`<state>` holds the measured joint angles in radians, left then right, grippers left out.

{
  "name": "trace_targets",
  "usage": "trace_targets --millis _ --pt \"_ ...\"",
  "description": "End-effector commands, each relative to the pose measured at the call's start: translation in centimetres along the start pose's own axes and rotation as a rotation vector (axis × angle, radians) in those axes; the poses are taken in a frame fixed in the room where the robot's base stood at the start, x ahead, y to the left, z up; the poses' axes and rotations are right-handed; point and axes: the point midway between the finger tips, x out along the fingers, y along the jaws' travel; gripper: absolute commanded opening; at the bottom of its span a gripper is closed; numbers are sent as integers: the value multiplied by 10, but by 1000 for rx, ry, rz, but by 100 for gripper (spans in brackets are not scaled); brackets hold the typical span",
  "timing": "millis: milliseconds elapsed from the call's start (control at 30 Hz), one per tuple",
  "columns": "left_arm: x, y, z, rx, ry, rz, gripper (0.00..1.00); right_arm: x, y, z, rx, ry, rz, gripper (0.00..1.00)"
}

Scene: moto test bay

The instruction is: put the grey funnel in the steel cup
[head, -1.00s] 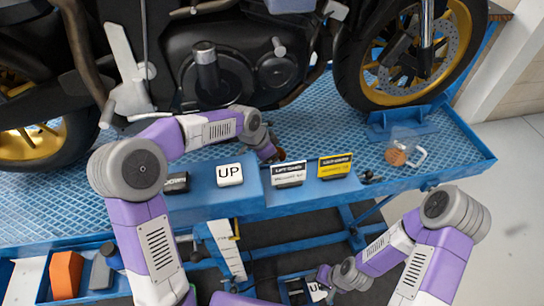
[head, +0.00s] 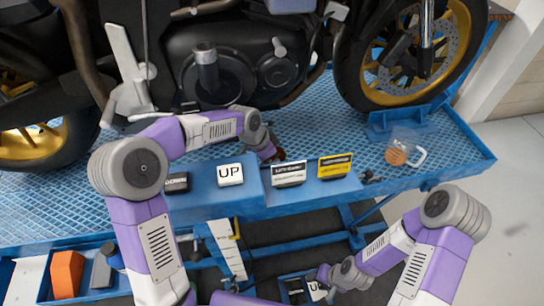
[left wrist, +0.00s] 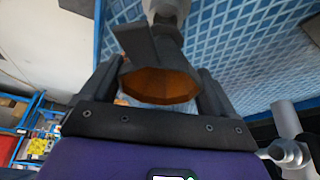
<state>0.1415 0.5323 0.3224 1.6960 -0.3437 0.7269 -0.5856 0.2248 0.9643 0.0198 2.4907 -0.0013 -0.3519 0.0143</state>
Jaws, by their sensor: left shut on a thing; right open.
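My left gripper (left wrist: 160,78) is shut on a dark grey, many-sided piece (left wrist: 150,48) with an orange-brown face, which I take to be the grey funnel. In the head view my left gripper (head: 270,151) is low over the blue bench, just behind the sign ledge, and mostly hidden by its wrist. A grey metal cylinder (left wrist: 167,8) at the top of the left wrist view may be the steel cup; I cannot tell. I cannot pick out the cup in the head view. My right gripper (head: 322,276) is open below the bench, small in view.
A clear mug (head: 405,145) with an orange thing in it stands on the blue ribbed bench (head: 330,115), right of the signs. The motorcycle (head: 240,60) fills the back.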

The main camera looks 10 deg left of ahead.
Motion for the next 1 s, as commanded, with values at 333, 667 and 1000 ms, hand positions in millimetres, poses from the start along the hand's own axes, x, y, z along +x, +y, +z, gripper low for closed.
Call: trace_targets --millis 333,667,1000 --pt "8 0 3 0 0 0 54 6 2 0 0 0 0 47" --pt "17 0 7 0 0 0 54 12 4 0 0 0 0 47" --pt "18 0 8 0 0 0 54 12 4 0 0 0 0 47"
